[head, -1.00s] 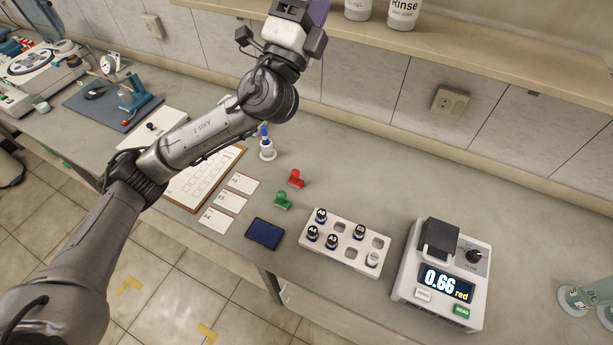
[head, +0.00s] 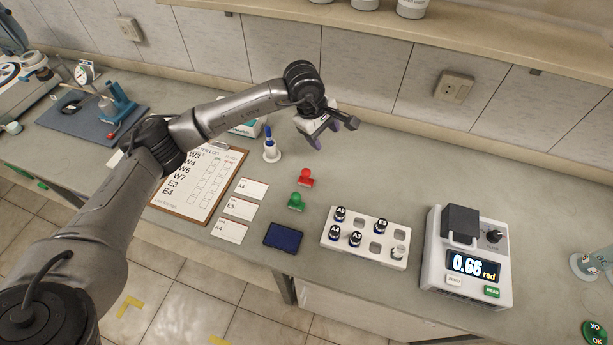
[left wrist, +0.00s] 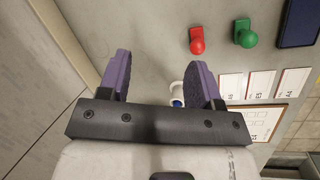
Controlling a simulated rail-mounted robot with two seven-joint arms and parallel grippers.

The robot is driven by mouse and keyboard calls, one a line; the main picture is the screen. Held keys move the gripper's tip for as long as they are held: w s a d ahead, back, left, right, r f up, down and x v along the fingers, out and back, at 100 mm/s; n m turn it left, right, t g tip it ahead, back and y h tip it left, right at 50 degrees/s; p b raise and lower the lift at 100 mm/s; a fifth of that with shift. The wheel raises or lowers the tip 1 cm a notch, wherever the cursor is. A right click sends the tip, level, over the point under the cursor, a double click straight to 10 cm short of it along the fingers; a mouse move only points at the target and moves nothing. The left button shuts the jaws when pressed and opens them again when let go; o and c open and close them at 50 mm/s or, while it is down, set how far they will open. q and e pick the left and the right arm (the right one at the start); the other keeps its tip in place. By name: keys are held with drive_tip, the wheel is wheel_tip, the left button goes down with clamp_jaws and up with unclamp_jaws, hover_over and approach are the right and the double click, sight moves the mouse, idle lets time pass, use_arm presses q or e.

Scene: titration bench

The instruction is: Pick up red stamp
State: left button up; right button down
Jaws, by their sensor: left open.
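The red stamp (head: 305,178) stands on the bench just behind the green stamp (head: 296,202). In the left wrist view the red stamp (left wrist: 197,41) is beyond the fingertips and to the right, with the green stamp (left wrist: 245,36) to its right. My left gripper (head: 331,140) is above the bench, behind and slightly right of the red stamp, apart from it. Its purple fingers (left wrist: 162,75) are spread with nothing between them. My right gripper is not in view.
A blue-tipped pen in a white holder (head: 271,150) stands left of the stamps. White cards (head: 239,208), a clipboard (head: 231,170) and a dark blue pad (head: 283,236) lie nearby. A vial rack (head: 376,259) and a meter (head: 466,292) are to the right.

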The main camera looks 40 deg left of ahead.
sight(306, 170)
use_arm(q)
drive_tip(key=s+a+f+m+g, duration=0.1)
drive_tip(key=f, duration=0.2)
drive_tip(key=s+f+m+y, duration=0.1)
drive_tip(key=f, duration=0.2)
drive_tip(key=s+a+f+m+g+y, duration=0.1)
drive_tip(key=s+f, duration=0.1)
drive_tip(key=f, duration=0.1)
drive_tip(key=shift+a+f+g, duration=0.1)
drive_tip(key=shift+a+g, duration=0.2)
drive_tip(key=shift+a, duration=0.05)
drive_tip(key=shift+d+f+b, duration=0.2)
drive_tip(key=shift+f+b, duration=0.15)
drive_tip(key=shift+f, duration=2.35)
drive_tip(key=shift+c, duration=0.4)
drive_tip(key=c, duration=0.9)
